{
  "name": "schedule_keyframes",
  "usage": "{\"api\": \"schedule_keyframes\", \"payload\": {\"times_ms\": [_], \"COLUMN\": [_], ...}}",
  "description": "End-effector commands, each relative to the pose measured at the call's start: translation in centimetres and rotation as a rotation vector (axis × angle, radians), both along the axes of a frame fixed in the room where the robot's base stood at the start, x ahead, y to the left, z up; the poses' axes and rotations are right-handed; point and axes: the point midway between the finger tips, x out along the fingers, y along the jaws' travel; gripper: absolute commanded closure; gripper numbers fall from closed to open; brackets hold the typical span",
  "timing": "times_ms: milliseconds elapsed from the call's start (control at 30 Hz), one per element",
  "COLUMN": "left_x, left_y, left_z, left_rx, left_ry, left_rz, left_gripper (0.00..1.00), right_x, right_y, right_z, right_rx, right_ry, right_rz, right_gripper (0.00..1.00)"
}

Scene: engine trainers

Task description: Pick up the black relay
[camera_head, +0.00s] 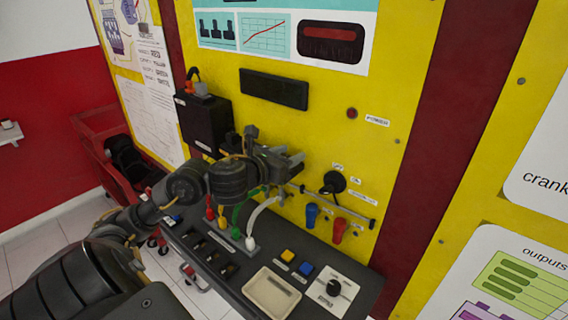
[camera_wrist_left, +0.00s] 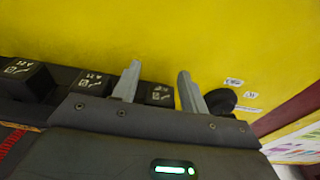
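In the left wrist view, black relays with white print sit in a row along a dark rail against the yellow panel: one at the left (camera_wrist_left: 25,78), one in the middle (camera_wrist_left: 88,84), and one (camera_wrist_left: 160,95) showing between my fingers. My left gripper (camera_wrist_left: 158,88) is open, its two grey fingers apart with nothing held between them. The gap to the relay behind is hard to judge. In the head view my left gripper (camera_head: 294,162) is in front of the yellow panel, and my arm hides most of the relay row.
A black knob (camera_head: 333,182) and a horizontal bar are right of the gripper. A black box (camera_head: 204,122) is mounted at left. A red cart (camera_head: 100,150) stands left.

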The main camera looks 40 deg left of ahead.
Motion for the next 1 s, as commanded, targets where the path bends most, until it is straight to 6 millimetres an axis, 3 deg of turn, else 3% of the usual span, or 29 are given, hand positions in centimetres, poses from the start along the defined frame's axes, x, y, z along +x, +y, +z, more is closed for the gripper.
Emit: {"api": "schedule_keyframes", "payload": {"times_ms": [33,300,667,1000], "left_x": [0.0,0.0,0.0,-0.2], "left_y": [0.0,0.0,0.0,-0.6], "left_z": [0.0,0.0,0.6,4.8], "left_rx": [0.0,0.0,0.001,0.001], "left_ry": [0.0,0.0,0.0,-0.001], "left_rz": [0.0,0.0,0.0,-0.004], "left_gripper": [0.64,0.97,0.97,0.97], "right_x": [0.0,0.0,0.0,0.5], "right_y": [0.0,-0.1,-0.5,-0.5], "right_z": [0.0,0.0,0.5,4.3], "right_rx": [0.0,-0.001,-0.005,-0.005], "right_ry": [0.0,0.0,0.0,-0.006], "right_rz": [0.0,0.0,0.002,0.002], "right_gripper": [1.0,1.0,1.0,1.0]}}
